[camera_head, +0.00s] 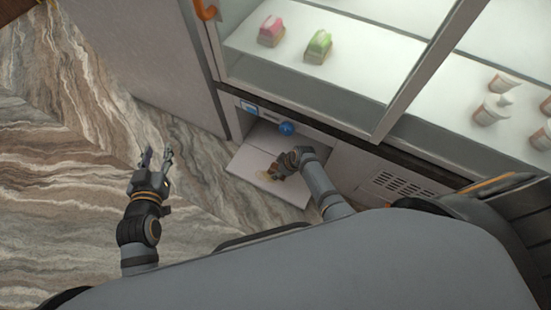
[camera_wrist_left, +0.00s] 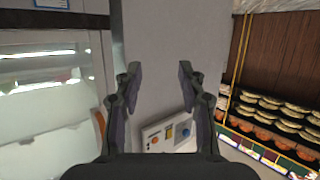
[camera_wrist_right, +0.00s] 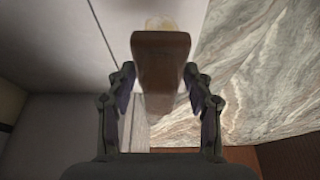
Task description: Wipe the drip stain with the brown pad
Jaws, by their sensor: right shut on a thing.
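The drip stain (camera_head: 265,178) is a pale yellowish patch on the light pull-out panel (camera_head: 244,161) low on the counter. Part of it shows past the pad in the right wrist view (camera_wrist_right: 163,23). My right gripper (camera_head: 277,172) is at the stain. In the right wrist view my right gripper (camera_wrist_right: 160,85) is shut on the brown pad (camera_wrist_right: 160,50), a block whose far end is beside or over the stain. Whether it touches the panel I cannot tell. My left gripper (camera_head: 155,158) is open and empty over the marbled floor; it also shows in the left wrist view (camera_wrist_left: 158,75).
A glass display case (camera_head: 335,75) holds pink and green sweets and several cups. A vent grille (camera_head: 403,184) is at the right. The marbled floor (camera_head: 80,130) at the left is clear.

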